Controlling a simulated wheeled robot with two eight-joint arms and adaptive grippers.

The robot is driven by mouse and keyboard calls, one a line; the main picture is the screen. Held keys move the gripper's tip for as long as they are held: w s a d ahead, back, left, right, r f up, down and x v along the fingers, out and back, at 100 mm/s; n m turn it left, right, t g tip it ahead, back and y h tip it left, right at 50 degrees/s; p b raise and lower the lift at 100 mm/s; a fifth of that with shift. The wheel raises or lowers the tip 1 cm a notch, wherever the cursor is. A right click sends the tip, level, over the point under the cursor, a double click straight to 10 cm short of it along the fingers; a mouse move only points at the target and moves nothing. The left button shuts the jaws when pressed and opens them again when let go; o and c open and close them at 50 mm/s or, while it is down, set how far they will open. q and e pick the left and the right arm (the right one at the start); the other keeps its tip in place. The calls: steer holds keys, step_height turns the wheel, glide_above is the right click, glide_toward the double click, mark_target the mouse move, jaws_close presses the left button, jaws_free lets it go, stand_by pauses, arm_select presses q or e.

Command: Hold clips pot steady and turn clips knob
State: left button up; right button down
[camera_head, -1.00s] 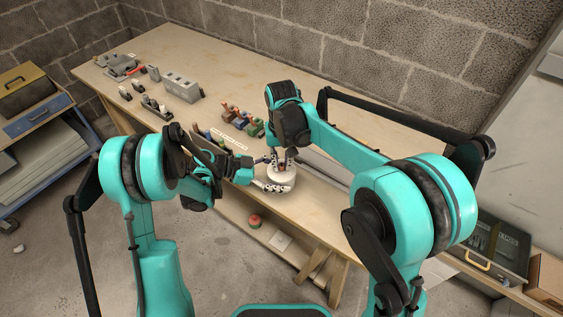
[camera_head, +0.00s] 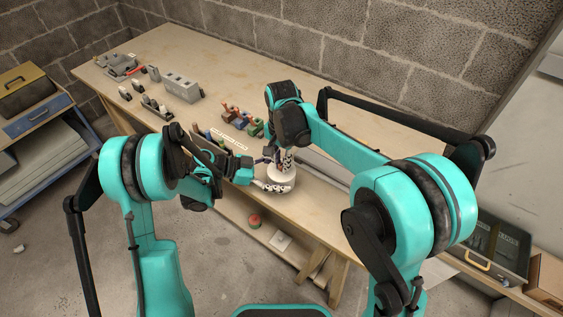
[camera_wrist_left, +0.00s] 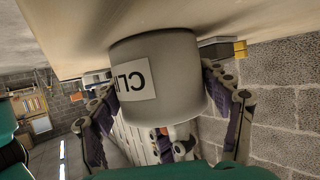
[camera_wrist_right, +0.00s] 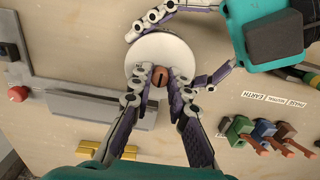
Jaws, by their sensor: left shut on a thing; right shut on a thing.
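The clips pot (camera_head: 284,179) is a pale round pot standing upright near the front edge of the workbench. In the left wrist view the pot (camera_wrist_left: 157,75) bears a label reading "CLI". My left gripper (camera_head: 272,184) is shut on the pot, with its fingers around the sides (camera_wrist_left: 165,95). The clips knob (camera_wrist_right: 159,76) is a small brown knob at the middle of the white lid (camera_wrist_right: 163,50). My right gripper (camera_wrist_right: 160,84) comes from above and is shut on the knob, a finger on each side. In the head view my right gripper hides the knob.
Several coloured clamps (camera_wrist_right: 268,135) and a white label strip (camera_wrist_right: 282,98) lie on the bench beside the pot. A grey rail (camera_wrist_right: 90,95) and yellow blocks (camera_wrist_right: 105,143) are on the other side. A grey block with holes (camera_head: 181,86) stands farther back.

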steer(key=shift+m, duration=0.3)
steer(key=c, duration=1.4)
jaws_free()
steer(key=shift+c, duration=0.2)
step_height(320, 180, up, 12)
